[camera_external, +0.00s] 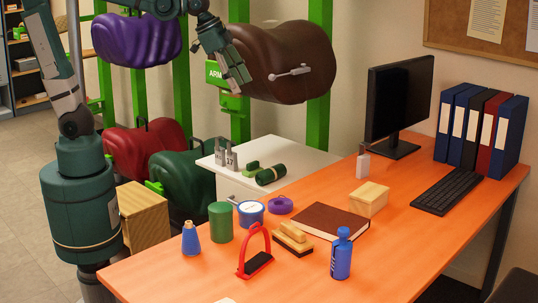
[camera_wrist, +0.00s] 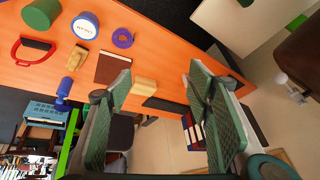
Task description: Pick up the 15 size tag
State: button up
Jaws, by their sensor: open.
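No number 15 is readable on anything in either view, so I cannot tell which item is the 15 size tag. A small white tag-like piece with a thin upright part (camera_external: 363,165) stands on the orange desk in front of the monitor. Grey upright pieces (camera_external: 226,155) stand on the white cabinet. My gripper (camera_external: 238,82) is raised in front of the brown saddle (camera_external: 285,55), high above the cabinet. In the wrist view my gripper (camera_wrist: 159,70) has its two green fingers spread wide with nothing held between them.
The orange desk (camera_external: 300,285) holds a brown book (camera_external: 325,220), wooden box (camera_external: 369,199), red-handled tool (camera_external: 255,255), blue bottle (camera_external: 342,255), green cylinder (camera_external: 220,222), keyboard (camera_external: 447,192) and monitor (camera_external: 398,100). A green roll (camera_external: 270,174) lies on the cabinet. Green posts (camera_external: 318,110) rise behind.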

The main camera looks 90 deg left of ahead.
jog(key=w+a+m+g+p, duration=0.1)
jog(key=w+a+m, duration=0.1)
jog(key=w, duration=1.3)
jog(key=m+g+p, duration=0.3)
jog(key=m, duration=0.1)
send_near(364, 143)
jog(key=s+d+r, duration=0.3)
jog(key=s+r, duration=0.2)
jog(key=s, duration=0.2)
jog(key=shift+m+g, duration=0.6)
jog(key=shift+m, duration=0.1)
jog(key=w+a+f, duration=0.1)
jog(key=w+f, duration=0.1)
jog(key=f, duration=0.2)
jog(key=w+a+f+p, duration=0.1)
jog(key=w+f, duration=0.2)
jog(key=f, duration=0.1)
jog(key=w+a+f, duration=0.1)
jog(key=w+f, duration=0.2)
jog(key=f, duration=0.1)
jog(key=shift+a+f+p, duration=0.1)
jog(key=shift+f+p, duration=0.2)
jog(key=shift+f, duration=0.05)
jog(key=shift+w+f, duration=0.1)
jog(key=shift+f, duration=0.2)
jog(key=shift+f, duration=1.3)
